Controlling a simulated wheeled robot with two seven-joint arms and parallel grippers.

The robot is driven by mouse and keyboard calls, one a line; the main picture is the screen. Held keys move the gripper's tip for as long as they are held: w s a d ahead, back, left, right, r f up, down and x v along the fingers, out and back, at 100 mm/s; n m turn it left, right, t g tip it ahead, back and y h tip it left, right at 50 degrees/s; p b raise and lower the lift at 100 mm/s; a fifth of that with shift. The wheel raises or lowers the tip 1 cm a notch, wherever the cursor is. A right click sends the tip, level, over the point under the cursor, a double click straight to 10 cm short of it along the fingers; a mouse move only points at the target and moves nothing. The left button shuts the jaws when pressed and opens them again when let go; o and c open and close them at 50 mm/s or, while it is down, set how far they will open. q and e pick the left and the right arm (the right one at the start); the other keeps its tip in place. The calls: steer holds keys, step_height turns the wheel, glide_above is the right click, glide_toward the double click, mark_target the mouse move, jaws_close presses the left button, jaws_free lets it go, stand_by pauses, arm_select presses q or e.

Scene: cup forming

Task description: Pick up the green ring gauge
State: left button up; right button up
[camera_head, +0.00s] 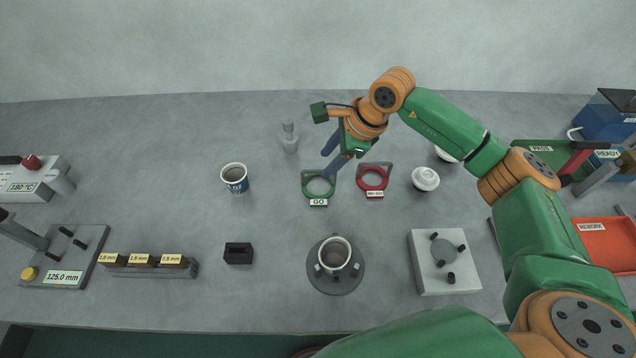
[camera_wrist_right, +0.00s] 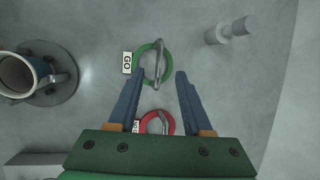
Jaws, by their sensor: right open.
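The green ring gauge (camera_head: 318,186) lies on the table with a "GO" label at its front edge. It has a raised handle, seen in the right wrist view (camera_wrist_right: 141,62). My right gripper (camera_head: 333,157) is open and empty, above and just behind the green ring gauge, its blue fingers pointing down. In the right wrist view my right gripper (camera_wrist_right: 159,74) has its fingertips apart, with the green ring just beyond them. The red ring gauge (camera_head: 373,180) lies right beside the green one; it is partly hidden by my gripper in the wrist view (camera_wrist_right: 155,123). My left gripper is not seen.
A blue-white cup (camera_head: 235,178) stands to the left. Another cup sits in a round holder (camera_head: 335,280) in front. The table between cup and green ring is clear.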

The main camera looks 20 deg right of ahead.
steer(key=x, duration=0.1)
steer(key=p+x, duration=0.1)
steer(key=x, duration=0.2)
steer(key=shift+s+d+f, duration=0.1)
steer(key=shift+d+f, duration=0.1)
steer(key=shift+f, duration=0.2)
steer(key=shift+w+a+f, duration=0.15)
steer(key=shift+w+f, duration=0.05)
steer(key=shift+f, duration=0.3)
jaws_close()
steer(key=shift+r, duration=0.2)
